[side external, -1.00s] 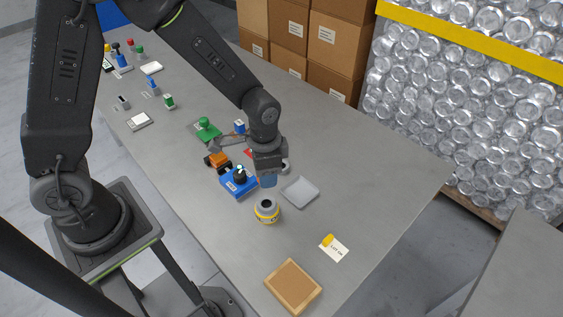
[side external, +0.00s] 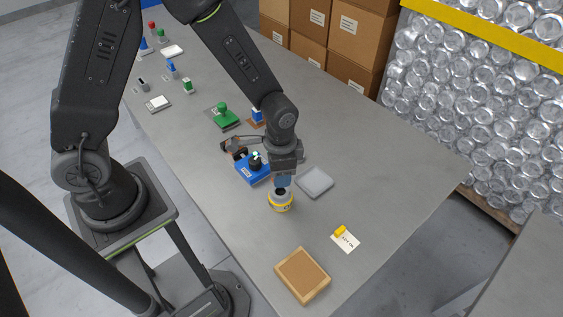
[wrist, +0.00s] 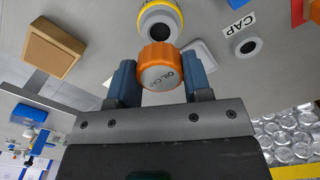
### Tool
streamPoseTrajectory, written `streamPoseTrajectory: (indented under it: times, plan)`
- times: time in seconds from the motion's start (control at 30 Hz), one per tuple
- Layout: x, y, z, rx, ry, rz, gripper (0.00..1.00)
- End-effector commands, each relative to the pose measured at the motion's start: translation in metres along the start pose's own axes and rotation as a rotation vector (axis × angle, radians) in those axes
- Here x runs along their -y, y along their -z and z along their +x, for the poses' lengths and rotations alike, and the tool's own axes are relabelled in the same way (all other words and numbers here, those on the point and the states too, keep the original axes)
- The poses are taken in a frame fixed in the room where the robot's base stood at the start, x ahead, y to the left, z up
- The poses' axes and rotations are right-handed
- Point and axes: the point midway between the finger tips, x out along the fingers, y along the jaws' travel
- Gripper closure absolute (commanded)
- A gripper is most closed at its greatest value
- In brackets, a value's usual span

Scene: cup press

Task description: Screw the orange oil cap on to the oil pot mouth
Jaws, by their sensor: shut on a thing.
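My gripper (wrist: 160,85) is shut on the orange oil cap (wrist: 158,68), held between its two blue fingers in the wrist view. The lettering on the cap's top faces the camera. The oil pot (side external: 281,203), a grey pot with a yellow band, stands upright on the table. In the side view my gripper (side external: 283,184) is just above the pot mouth, and the cap cannot be made out there. In the wrist view the oil pot (wrist: 160,8) shows its dark open mouth beyond the cap; I cannot tell whether cap and mouth touch.
A pale tray (side external: 315,171) lies to the right of the pot. A blue block with a black knob (side external: 254,166) stands close on its left. A wooden box (side external: 302,286) and a white label card (side external: 350,243) are nearer the front. The table's right side is clear.

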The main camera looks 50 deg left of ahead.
Motion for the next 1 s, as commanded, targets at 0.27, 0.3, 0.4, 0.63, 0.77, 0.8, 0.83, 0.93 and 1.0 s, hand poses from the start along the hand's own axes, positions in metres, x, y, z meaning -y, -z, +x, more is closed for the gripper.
streamPoseTrajectory:
  times: [0.27, 0.3, 0.4, 0.63, 0.77, 0.8, 0.83, 0.93, 1.0]
  plan:
    - [0.0, 0.0, 0.02, 0.0, 0.0, 0.0, 0.83]
    - [0.0, 0.0, 0.021, 0.0, 0.0, 0.0, 0.83]
    - [0.0, 0.0, 0.024, -0.001, 0.0, 0.0, 0.83]
    - [0.0, 0.0, 0.025, -0.001, 0.001, 0.0, 0.83]
    - [0.0, 0.0, 0.025, -0.001, 0.0, 0.0, 0.83]
    - [0.0, 0.0, 0.025, -0.001, 0.0, 0.0, 0.83]
    - [0.0, 0.0, 0.025, -0.001, 0.0, 0.0, 0.83]
    - [0.0, 0.0, 0.025, -0.001, 0.0, 0.0, 0.83]
    - [0.0, 0.0, 0.025, -0.001, 0.0, 0.0, 0.83]
